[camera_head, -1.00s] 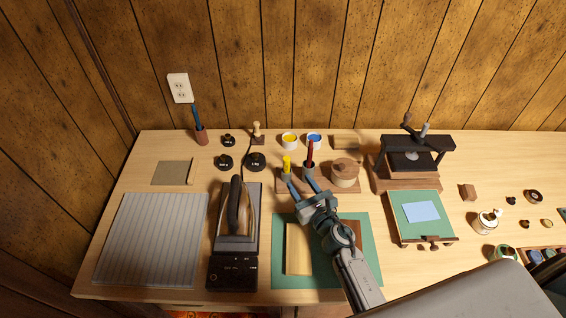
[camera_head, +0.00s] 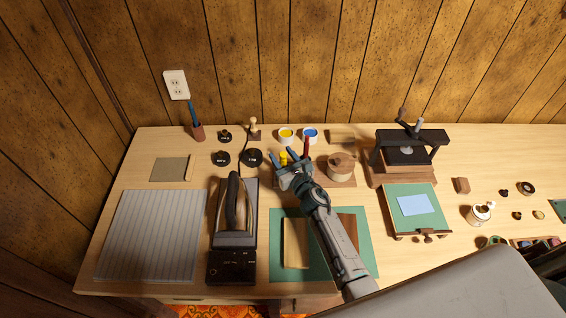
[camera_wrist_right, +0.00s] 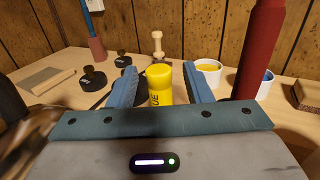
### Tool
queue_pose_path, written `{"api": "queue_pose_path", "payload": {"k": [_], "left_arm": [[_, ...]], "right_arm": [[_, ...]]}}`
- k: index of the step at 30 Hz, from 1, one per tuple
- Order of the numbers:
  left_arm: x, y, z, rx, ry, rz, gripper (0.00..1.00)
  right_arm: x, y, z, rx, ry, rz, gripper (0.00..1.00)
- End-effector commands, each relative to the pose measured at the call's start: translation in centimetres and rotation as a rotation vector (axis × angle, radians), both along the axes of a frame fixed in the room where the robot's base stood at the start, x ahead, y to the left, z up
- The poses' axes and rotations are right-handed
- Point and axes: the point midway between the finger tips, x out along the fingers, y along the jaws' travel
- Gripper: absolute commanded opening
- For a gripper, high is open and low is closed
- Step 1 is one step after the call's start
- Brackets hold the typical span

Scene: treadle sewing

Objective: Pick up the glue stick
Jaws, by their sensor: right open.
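The yellow glue stick (camera_wrist_right: 159,86) stands upright in the right wrist view, between the two blue fingers of my right gripper (camera_wrist_right: 158,90). The fingers are apart, with a gap showing on each side of the glue stick. Its lower part is hidden behind the gripper's body. In the head view the top of the glue stick (camera_head: 283,156) shows just beyond my right gripper (camera_head: 285,164). My left gripper does not show.
A tall dark red stick (camera_wrist_right: 260,50) stands close to the right of the fingers. Yellow (camera_head: 286,133) and blue (camera_head: 310,134) paint cups stand behind. Dark weights (camera_head: 251,156) and an iron (camera_head: 235,212) lie left. A round wooden box (camera_head: 341,166) is to the right.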

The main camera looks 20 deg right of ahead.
Motion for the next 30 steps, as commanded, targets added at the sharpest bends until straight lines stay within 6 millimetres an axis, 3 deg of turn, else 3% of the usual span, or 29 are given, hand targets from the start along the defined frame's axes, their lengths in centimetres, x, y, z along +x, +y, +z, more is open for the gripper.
{"api": "queue_pose_path", "payload": {"k": [3,10,22,30], "left_arm": [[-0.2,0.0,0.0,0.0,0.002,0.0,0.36],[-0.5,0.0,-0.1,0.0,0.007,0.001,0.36],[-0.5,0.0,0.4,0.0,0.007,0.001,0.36],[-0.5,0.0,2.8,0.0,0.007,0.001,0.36]], "right_arm": [[0.0,0.0,0.0,0.0,0.0,0.0,0.45],[-0.1,0.0,0.0,0.0,0.0,0.0,0.0],[-0.1,0.0,0.5,-0.001,0.0,0.0,0.0],[-0.1,0.0,3.9,-0.002,-0.001,0.0,0.0]]}}
